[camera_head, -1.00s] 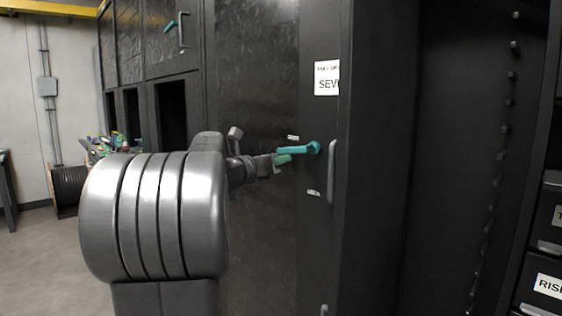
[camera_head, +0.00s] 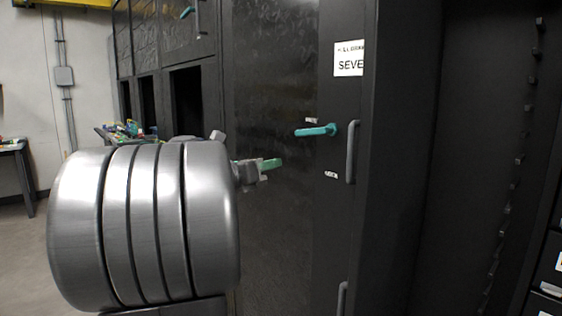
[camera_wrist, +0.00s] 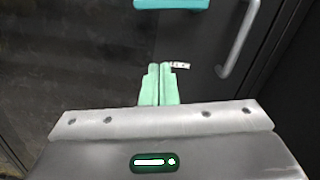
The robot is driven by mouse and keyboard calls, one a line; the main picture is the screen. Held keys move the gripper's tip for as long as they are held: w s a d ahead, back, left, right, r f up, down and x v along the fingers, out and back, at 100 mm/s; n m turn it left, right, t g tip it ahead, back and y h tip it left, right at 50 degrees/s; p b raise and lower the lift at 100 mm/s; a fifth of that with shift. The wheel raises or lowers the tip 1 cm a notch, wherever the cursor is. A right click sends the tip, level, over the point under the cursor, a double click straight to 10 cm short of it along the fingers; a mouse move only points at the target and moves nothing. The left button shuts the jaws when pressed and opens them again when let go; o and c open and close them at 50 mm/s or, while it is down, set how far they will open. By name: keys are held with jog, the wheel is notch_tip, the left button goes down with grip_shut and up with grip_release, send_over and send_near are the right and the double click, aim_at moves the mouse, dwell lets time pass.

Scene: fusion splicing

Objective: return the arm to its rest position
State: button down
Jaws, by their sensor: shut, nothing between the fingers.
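My gripper (camera_head: 270,165) is in front of the dark cabinet door (camera_head: 277,225) in the head view, with its green fingers pointing right. In the wrist view its fingers (camera_wrist: 159,84) are together with nothing between them. The teal lever handle (camera_head: 317,131) is on the door, up and to the right of the gripper and apart from it. Part of the teal handle also shows at the top of the wrist view (camera_wrist: 171,4). My arm's large grey link hides part of the scene on the left.
A grey vertical pull handle (camera_head: 351,152) sits beside the lever. A white sign (camera_head: 349,58) is above it. An open dark bay with pegs (camera_head: 475,150) is to the right. A bench with coloured items (camera_head: 128,130) stands behind at left. Floor shows at far left.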

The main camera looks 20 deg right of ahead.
jog(key=shift+a, duration=0.15)
jog(key=x, duration=0.9)
jog(key=s+d+n+p, duration=0.4)
jog(key=s+n+p, duration=0.1)
jog(key=n+p, duration=0.8)
jog(key=shift+r+y+p, duration=0.2)
jog(key=shift+y+p, duration=0.2)
jog(key=shift+p, duration=0.5)
jog(key=shift+s, duration=0.15)
jog(key=shift+f+b, duration=0.15)
jog(key=shift+b, duration=0.25)
